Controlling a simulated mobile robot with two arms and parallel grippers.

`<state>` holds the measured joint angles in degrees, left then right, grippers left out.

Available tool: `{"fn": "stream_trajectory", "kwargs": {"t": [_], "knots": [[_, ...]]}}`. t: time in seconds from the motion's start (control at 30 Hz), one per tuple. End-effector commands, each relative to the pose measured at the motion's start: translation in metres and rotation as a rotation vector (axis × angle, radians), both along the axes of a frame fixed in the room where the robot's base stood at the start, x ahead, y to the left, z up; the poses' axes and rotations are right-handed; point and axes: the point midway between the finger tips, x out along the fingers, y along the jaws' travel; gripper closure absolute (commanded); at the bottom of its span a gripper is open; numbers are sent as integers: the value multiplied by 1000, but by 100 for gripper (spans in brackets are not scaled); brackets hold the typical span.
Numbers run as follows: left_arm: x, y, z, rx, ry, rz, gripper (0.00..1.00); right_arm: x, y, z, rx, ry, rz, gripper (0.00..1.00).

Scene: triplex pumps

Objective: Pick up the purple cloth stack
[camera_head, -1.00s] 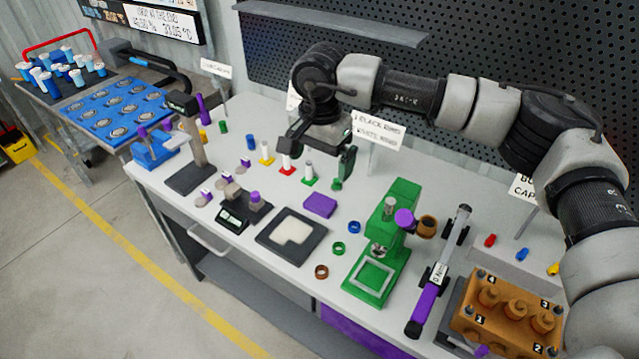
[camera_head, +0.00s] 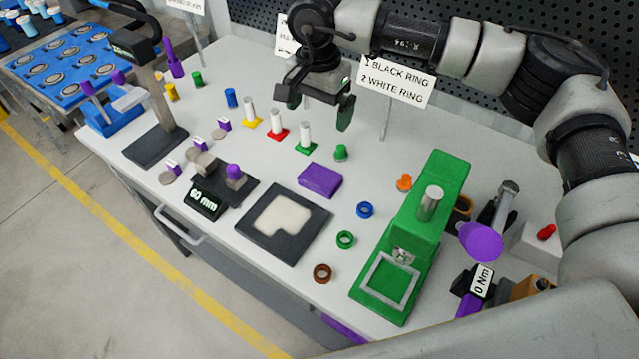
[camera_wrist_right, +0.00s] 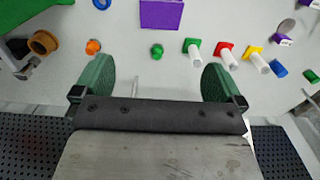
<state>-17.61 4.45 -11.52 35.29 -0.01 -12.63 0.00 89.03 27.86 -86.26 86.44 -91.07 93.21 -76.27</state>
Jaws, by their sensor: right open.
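In the right wrist view the purple cloth stack (camera_wrist_right: 161,14) shows at the top edge, partly cut off, beyond the fingertips. My right gripper (camera_head: 318,108) is above the back of the bench, behind the stack and apart from it. Its two green fingers are spread wide with nothing between them, as the wrist view of the right gripper (camera_wrist_right: 157,80) shows. My left gripper is not in view.
A sign (camera_head: 397,82) stands beside my right gripper. Small rings lie in front.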

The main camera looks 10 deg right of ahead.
Motion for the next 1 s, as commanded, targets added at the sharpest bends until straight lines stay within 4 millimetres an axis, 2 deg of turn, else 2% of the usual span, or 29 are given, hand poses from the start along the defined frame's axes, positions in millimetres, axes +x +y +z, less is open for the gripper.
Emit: {"fn": "stream_trajectory", "kwargs": {"t": [0.03,0.1,0.23,0.33,0.47,0.73,1.0], "knots": [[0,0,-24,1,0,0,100,0,0,-24,-1,1,0,0],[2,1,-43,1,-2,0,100,0,0,-43,-1,1,0,0],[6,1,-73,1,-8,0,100,0,0,-73,0,0,0,0],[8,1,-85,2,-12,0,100,0,0,-85,0,0,0,0],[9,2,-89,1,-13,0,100,0,0,-94,-1,1,0,0],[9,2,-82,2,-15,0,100,0,0,-132,-1,3,-1,0],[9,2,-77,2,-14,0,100,0,-1,-155,-1,2,-1,0]]}}
